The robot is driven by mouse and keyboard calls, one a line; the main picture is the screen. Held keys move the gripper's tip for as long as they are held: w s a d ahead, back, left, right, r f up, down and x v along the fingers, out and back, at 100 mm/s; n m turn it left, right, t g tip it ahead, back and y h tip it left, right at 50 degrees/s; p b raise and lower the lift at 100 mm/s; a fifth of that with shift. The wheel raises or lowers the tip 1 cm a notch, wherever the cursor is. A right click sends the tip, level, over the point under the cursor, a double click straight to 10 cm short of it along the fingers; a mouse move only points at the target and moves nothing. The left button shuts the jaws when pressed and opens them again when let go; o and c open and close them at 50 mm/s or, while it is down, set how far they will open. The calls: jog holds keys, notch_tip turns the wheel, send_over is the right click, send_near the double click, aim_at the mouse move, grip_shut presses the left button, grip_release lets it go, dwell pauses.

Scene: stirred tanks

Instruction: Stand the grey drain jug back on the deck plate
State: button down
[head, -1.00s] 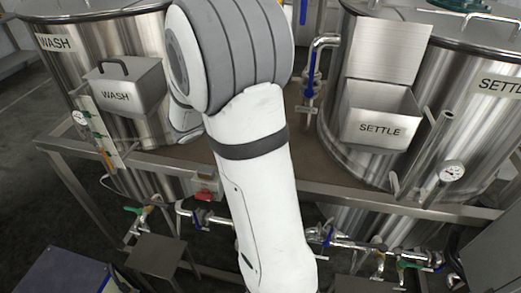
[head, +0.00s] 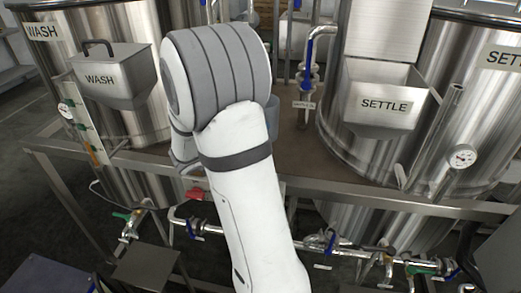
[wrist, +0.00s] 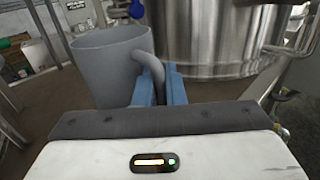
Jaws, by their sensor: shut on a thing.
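The grey drain jug (wrist: 108,68) is upright in the wrist view, its open mouth up and its curved handle on the right. My gripper (wrist: 160,84) has its blue fingers shut on that handle. In the head view my arm hides the gripper and most of the jug; a strip of the jug (head: 271,118) shows right of the arm. The brown deck plate (head: 300,155) lies between the two tanks, and also shows around the jug in the wrist view (wrist: 72,98). I cannot tell whether the jug's base touches the deck.
The WASH tank (head: 140,120) stands left and the SETTLE tank (head: 345,135) right, each with a labelled steel box. A pipe with a blue valve handle (head: 307,70) stands on the deck near the SETTLE tank. A metal rail (head: 400,203) edges the deck, with pipes and valves below.

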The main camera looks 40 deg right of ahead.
jog(key=shift+f, duration=3.25)
jog(key=shift+w, duration=0.1)
jog(key=shift+f, duration=0.2)
jog(key=c, duration=1.5)
grip_release()
